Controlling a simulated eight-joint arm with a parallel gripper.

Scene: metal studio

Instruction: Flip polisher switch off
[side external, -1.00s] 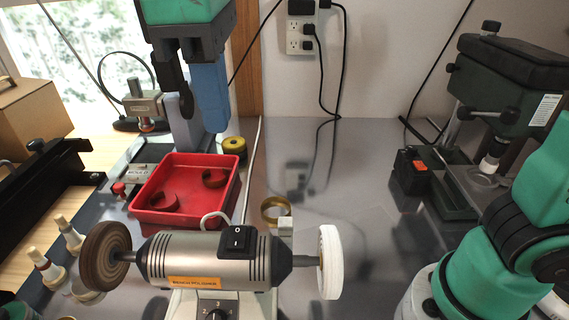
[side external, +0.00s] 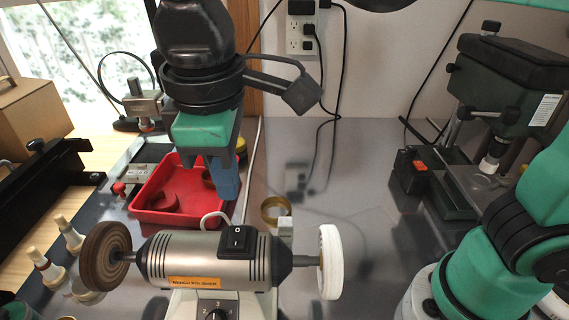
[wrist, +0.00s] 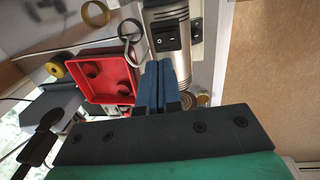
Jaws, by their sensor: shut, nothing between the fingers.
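The bench polisher (side external: 185,258) is a silver motor with a brown wheel (side external: 104,256) on its left and a white wheel (side external: 330,262) on its right. Its black rocker switch (side external: 237,241) sits on top, marked O and I; which side is pressed I cannot tell. The switch also shows in the wrist view (wrist: 165,38). My gripper (side external: 226,196) has blue fingers, shut and empty, pointing down behind and above the motor, just left of the switch and apart from it. In the wrist view the closed fingers (wrist: 163,66) reach toward the polisher, their tips close to the switch.
A red tray (side external: 150,214) with brown rings lies behind the polisher. A brass ring (side external: 275,209) stands right of it. A drill press (side external: 500,90) stands at the right. The grey bench between is mostly clear. A cable runs behind the switch.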

